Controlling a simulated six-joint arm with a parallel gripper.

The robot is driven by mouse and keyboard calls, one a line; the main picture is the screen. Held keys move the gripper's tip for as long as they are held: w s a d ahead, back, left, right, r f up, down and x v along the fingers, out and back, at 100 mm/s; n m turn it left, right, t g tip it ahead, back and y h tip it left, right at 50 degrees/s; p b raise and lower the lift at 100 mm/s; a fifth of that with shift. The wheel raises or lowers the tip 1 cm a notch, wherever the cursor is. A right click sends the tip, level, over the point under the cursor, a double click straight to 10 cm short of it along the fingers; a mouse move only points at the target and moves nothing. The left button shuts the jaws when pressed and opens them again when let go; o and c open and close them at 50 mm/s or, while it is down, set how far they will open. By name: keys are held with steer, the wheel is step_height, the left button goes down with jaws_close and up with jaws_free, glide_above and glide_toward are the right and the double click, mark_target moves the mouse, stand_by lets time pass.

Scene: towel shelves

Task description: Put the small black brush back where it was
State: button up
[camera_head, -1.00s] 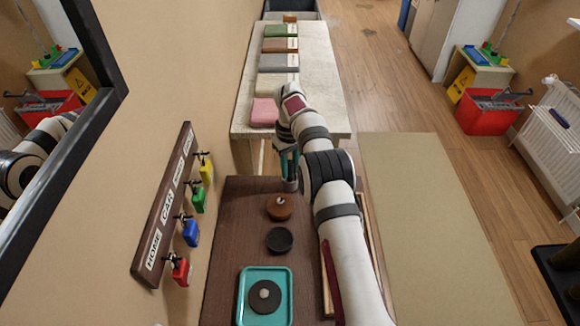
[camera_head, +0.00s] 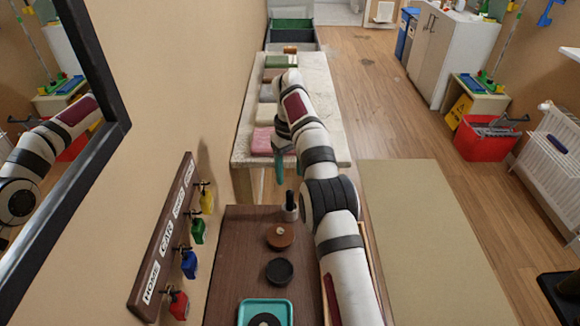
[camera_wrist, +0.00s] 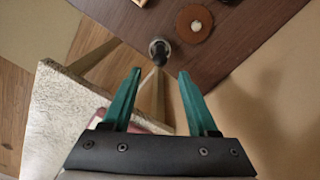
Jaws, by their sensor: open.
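The small black brush (camera_head: 289,197) stands upright in a small grey cup (camera_head: 290,213) at the far end of the dark brown table (camera_head: 240,245). In the wrist view the brush (camera_wrist: 160,52) shows from above as a dark form within the grey cup's rim (camera_wrist: 153,42). My gripper (camera_head: 280,180) has teal fingers and is open and empty. It hangs beyond the table's far edge, apart from the brush. In the wrist view the brush lies ahead of the gap between my fingertips (camera_wrist: 159,72).
A round brown item (camera_head: 280,236), a black dish (camera_head: 279,271) and a teal tray (camera_head: 248,310) share the table. Coloured tags hang from a wall rack (camera_head: 165,235) at left. Beyond stands a pale shelf top (camera_head: 320,95) with folded towels.

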steer(key=shift+r, duration=1.3)
steer(key=s+d+r+m, duration=0.2)
steer(key=s+r+m, duration=0.1)
steer(key=s+r, duration=0.35)
steer(key=s+d+r+m, duration=0.2)
steer(key=s+d+r, duration=0.1)
steer(key=s+r, duration=0.3)
steer(key=s+f+m+y, duration=0.1)
steer(key=s+f+m, duration=0.2)
steer(key=s, duration=1.2)
steer(key=s+d+f+m, duration=0.1)
steer(key=s+f+m, duration=0.3)
steer(key=s, duration=1.1)
steer(key=shift+d+f+y, duration=0.3)
steer(key=shift+f+y, duration=0.1)
steer(key=shift+f, duration=0.45)
